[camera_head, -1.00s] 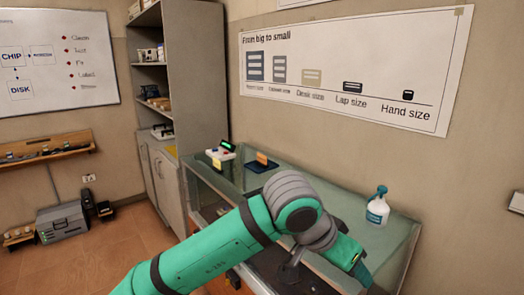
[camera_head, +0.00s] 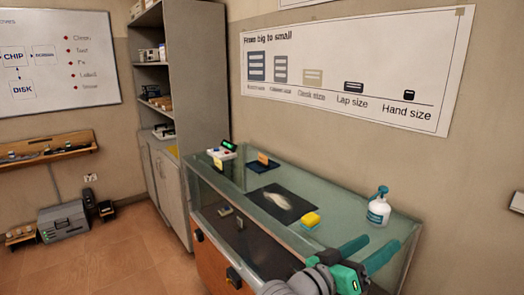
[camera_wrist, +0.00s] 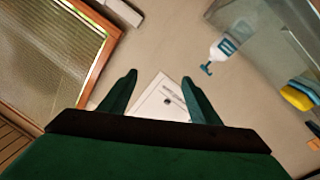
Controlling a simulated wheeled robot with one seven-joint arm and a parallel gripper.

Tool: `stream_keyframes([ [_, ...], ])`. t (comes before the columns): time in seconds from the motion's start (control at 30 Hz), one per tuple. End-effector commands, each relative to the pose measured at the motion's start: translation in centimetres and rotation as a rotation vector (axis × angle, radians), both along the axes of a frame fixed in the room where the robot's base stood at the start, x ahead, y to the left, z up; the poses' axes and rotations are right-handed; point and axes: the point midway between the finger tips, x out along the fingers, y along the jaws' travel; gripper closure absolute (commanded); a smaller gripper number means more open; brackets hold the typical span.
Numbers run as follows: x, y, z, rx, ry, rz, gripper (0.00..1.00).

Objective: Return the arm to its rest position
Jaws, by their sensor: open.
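My arm is folded back low, and my gripper (camera_head: 382,241) shows at the bottom right of the head view. Its two green fingers are apart with nothing between them, in front of the right end of the glass display case (camera_head: 345,212). In the wrist view my gripper (camera_wrist: 159,78) is also open and empty. It faces a beige wall with a white card (camera_wrist: 160,103) on it. The rest of my arm is mostly out of view.
A white spray bottle (camera_head: 378,210) and a yellow sponge (camera_head: 311,218) stand on the case near my gripper. A dark mat (camera_head: 272,199) with a pale smear lies left of them. Open floor (camera_head: 130,250) lies to the left.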

Motion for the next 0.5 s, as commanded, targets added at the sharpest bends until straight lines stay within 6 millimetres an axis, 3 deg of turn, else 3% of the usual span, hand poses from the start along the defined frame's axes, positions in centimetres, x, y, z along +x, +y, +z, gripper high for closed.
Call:
stream_keyframes([
  [0.27,0.7,2.6,-4.3,-0.191,0.033,0.18,0.43],
  [0.5,0.0,5.7,-9.7,-0.282,0.071,0.364,0.43],
])
